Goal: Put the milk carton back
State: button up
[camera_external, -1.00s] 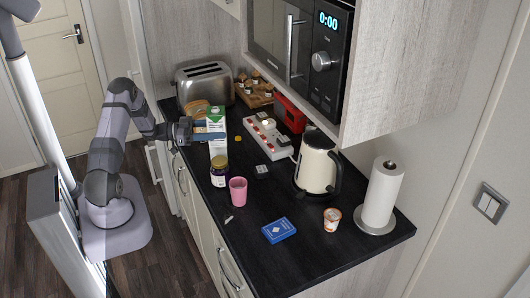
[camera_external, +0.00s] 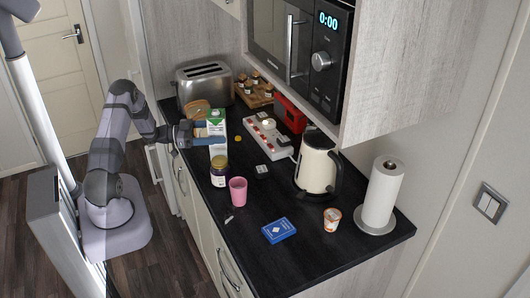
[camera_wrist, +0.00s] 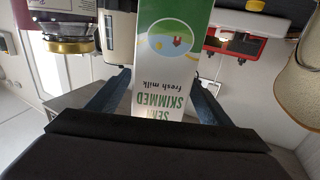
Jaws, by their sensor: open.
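The milk carton (camera_external: 217,127), white and green, stands upright on the dark counter near its left edge. In the wrist view the carton (camera_wrist: 165,55) appears upside down with "skimmed fresh milk" on its face, between the two fingers. My gripper (camera_external: 207,134) is open around the carton, one finger on each side. In the wrist view the fingers of my gripper (camera_wrist: 158,95) show a gap to the carton at least on the left. The carton's far side is hidden.
Bread (camera_external: 197,109) and a toaster (camera_external: 204,84) are behind. A power strip (camera_external: 268,138) and kettle (camera_external: 318,163) are to the right.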

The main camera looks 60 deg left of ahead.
jog(key=shift+r, duration=0.25)
jog(key=shift+s+a+f, duration=0.15)
jog(key=shift+s, duration=0.1)
jog(key=b+v, duration=0.4)
jog(key=v, duration=0.7)
jog(key=shift+s, duration=0.25)
